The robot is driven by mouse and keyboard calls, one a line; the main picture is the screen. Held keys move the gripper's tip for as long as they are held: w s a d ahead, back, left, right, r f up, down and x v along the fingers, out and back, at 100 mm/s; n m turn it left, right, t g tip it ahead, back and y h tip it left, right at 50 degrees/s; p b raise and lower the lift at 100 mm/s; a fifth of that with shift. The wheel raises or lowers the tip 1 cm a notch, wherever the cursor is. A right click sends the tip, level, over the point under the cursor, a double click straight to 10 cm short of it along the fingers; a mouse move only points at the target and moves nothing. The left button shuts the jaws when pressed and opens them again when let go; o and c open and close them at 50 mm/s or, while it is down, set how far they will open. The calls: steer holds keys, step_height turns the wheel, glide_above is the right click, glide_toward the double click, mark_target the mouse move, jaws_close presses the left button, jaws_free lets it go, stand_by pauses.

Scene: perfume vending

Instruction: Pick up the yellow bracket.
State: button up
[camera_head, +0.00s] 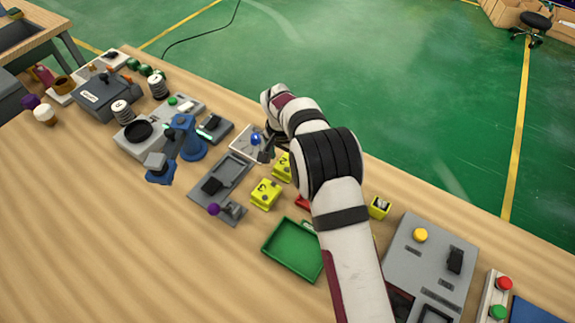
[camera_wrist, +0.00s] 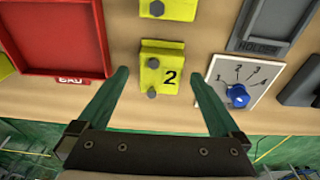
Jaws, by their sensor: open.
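A yellow bracket (camera_wrist: 158,68) marked 2 lies on the wooden table, in the middle of the wrist view. My gripper (camera_wrist: 158,80) is open and empty. Its two fingers stand left and right of this bracket, with a gap on both sides. In the head view this bracket (camera_head: 282,166) is partly hidden by my arm, and my gripper (camera_head: 266,148) is only partly visible beside it. A second yellow bracket (camera_head: 265,194), marked 3, lies nearer the camera; a yellow block at the wrist view's top edge (camera_wrist: 161,8) is cut off.
A white dial plate with a blue knob (camera_wrist: 237,94) is close right of the right finger. A red tray (camera_wrist: 62,35) labelled BAD is left. A grey holder (camera_wrist: 272,22) is upper right. A green tray (camera_head: 292,250) and another yellow block (camera_head: 379,207) are near my arm.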

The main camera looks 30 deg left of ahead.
steer(key=shift+w+f, duration=0.1)
steer(key=shift+f, duration=0.7)
steer(key=shift+r, duration=0.1)
jaws_close()
